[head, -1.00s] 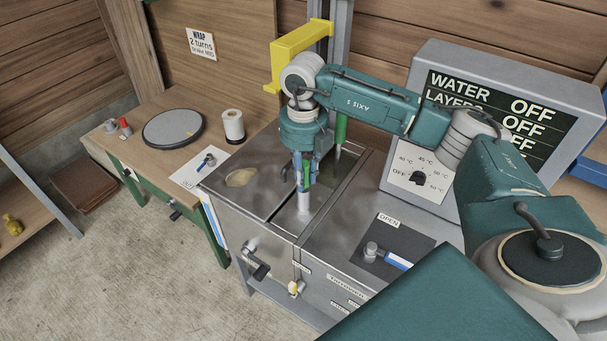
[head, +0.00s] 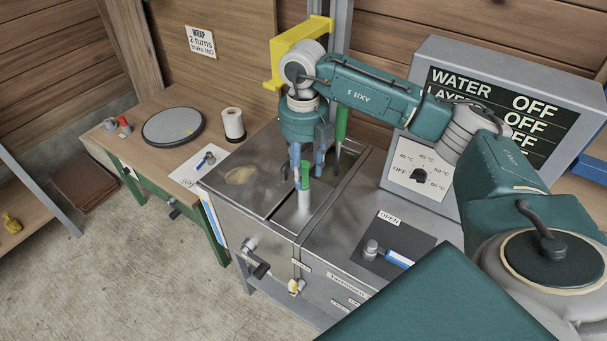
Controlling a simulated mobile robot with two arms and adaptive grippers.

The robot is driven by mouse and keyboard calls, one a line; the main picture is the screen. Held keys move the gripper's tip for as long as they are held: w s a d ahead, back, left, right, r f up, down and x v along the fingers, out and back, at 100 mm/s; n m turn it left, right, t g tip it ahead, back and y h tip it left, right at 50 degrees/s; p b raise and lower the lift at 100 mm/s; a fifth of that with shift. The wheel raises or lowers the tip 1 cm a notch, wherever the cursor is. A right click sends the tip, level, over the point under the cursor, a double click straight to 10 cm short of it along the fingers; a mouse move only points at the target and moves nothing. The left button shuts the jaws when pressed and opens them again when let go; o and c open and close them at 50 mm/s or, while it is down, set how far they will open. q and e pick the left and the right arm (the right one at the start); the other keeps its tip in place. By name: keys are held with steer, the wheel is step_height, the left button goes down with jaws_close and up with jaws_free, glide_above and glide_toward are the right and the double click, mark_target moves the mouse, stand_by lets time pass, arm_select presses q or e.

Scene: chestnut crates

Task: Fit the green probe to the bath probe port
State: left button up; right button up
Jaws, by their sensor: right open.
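The green probe (head: 305,173) stands upright with its lower end in a pale grey upright sleeve (head: 304,198), which seems to be the bath probe port, at the open part of the steel bath (head: 261,212). How deep it sits cannot be told. My right gripper (head: 307,166) points down from above, its blue fingers open and spread on either side of the probe's top, with gaps visible. My left gripper is not in view.
Another green cylinder (head: 341,125) stands behind the gripper at the bath's back. A yellow bracket (head: 297,52) is close behind the arm. A control box (head: 420,140) with a dial stands right. A side table (head: 150,153) holds a round plate (head: 172,127) and a white roll (head: 233,125).

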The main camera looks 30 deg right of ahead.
step_height(320, 180, up, 10)
steer(key=shift+f, duration=0.2)
steer(key=shift+f, duration=0.1)
stand_by(0.5)
